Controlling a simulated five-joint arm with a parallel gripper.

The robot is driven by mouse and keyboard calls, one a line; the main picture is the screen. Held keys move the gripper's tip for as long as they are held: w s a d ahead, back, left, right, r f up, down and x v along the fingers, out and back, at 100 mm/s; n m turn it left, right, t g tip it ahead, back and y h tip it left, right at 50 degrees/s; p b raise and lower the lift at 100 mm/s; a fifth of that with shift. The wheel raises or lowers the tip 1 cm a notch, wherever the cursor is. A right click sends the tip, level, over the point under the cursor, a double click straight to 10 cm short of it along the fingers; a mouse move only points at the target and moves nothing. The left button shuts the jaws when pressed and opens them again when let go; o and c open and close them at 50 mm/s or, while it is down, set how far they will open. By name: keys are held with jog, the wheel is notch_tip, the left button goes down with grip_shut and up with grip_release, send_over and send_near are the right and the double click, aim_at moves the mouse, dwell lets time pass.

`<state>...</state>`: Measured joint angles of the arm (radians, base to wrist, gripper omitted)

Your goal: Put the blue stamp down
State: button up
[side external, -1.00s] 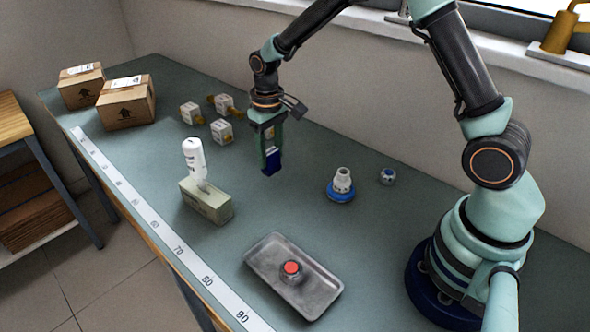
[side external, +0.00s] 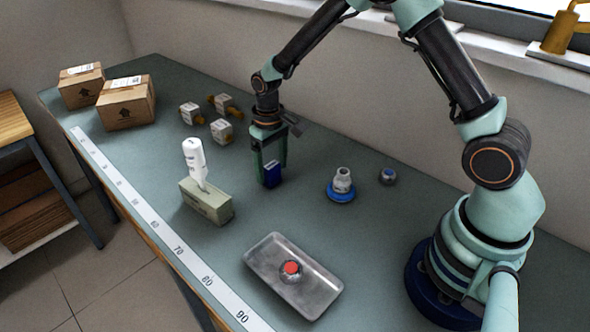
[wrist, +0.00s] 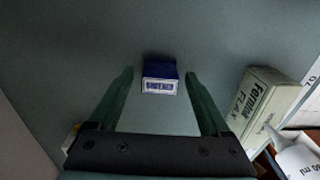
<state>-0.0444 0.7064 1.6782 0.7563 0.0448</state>
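The blue stamp (side external: 272,176) stands on the grey-green worktop, between the fingers of my gripper (side external: 270,168). In the wrist view the stamp (wrist: 160,72) shows a blue body and a white label with dark print on the side facing the camera. The green fingers of my gripper (wrist: 159,76) lie on either side of it, with a gap of bare worktop at each side. My gripper is open and low over the worktop. In the side view a finger hides part of the stamp.
A pale box (side external: 206,201) with a white bottle (side external: 194,160) is left of my gripper. A blue-based fitting (side external: 341,186) stands to the right. A metal tray (side external: 263,267) holding a red-topped part (side external: 291,269) is in front. Several small white boxes (side external: 221,131) lie behind.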

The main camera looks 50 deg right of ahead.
aim_at(271, 165)
notch_tip(271, 165, up, 11)
jog(key=s+d+r+t, duration=0.1)
jog(key=s+r+t, duration=0.1)
jog(key=s+r, duration=0.3)
jog(key=s+d+r+t, duration=0.1)
jog(key=s+r+t, duration=0.2)
jog(key=s+r, duration=0.3)
jog(key=s, duration=0.5)
jog(key=shift+r+t, duration=0.2)
jog(key=shift+t, duration=0.1)
jog(key=shift+s+f, duration=0.1)
jog(key=shift+s, duration=0.15)
jog(key=shift+c, duration=1.2)
